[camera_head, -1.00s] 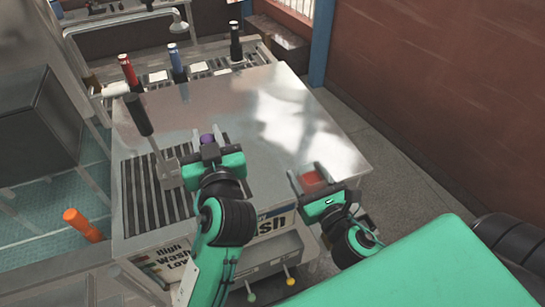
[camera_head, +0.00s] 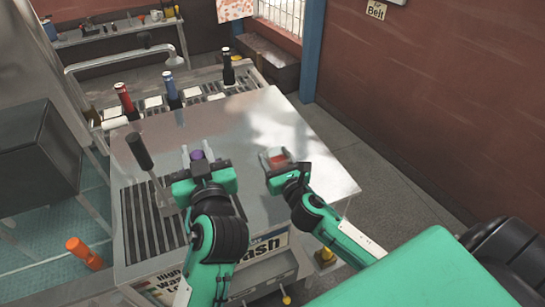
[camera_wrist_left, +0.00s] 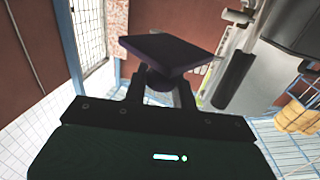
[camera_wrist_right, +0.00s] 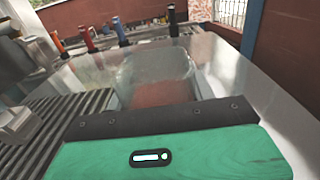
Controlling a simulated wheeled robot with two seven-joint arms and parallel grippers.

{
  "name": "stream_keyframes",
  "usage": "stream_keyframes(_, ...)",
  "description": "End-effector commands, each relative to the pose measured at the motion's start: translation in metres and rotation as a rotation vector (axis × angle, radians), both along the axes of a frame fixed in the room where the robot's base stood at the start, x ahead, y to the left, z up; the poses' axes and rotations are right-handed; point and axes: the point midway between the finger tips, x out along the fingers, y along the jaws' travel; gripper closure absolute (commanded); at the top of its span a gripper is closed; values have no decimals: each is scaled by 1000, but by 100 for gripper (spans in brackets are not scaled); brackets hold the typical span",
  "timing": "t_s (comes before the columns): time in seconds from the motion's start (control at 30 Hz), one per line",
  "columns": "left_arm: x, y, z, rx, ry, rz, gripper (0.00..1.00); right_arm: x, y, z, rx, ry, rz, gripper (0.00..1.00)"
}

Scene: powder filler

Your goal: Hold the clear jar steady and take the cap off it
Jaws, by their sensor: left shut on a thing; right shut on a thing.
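A dark purple cap (camera_head: 197,155) is between the fingers of my left gripper (camera_head: 197,152), which is shut on it above the steel top. In the left wrist view the cap (camera_wrist_left: 172,50) shows as a flat, dark square piece with a short stem. My right gripper (camera_head: 276,156) is shut on the clear jar (camera_head: 277,153), which has red contents. In the right wrist view the jar (camera_wrist_right: 158,72) is see-through with red low inside, close in front of the gripper. The cap and the jar are apart, with a gap between the grippers.
The steel machine top (camera_head: 235,125) is mostly clear. A black-handled lever (camera_head: 139,152) stands by the slotted grate (camera_head: 150,215) at the left. Several bottles, such as the red one (camera_head: 122,98), line the back. A brown wall (camera_head: 420,100) is at the right.

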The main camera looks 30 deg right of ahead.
Motion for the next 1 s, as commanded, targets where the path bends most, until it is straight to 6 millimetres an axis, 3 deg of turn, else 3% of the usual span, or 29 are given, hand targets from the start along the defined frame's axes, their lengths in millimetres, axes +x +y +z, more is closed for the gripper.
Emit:
stream_keyframes(0.2,0,0,7,0,0,0,100,21,-1,0,0,1,0,87)
stream_keyframes(0.53,0,0,6,0,0,0,100,22,-1,-32,2,1,-1,87)
stream_keyframes(0.97,0,0,3,0,0,0,100,21,-1,-39,-1,0,1,87)
stream_keyframes(1.0,0,0,3,0,0,0,100,21,-1,-40,0,0,1,44)
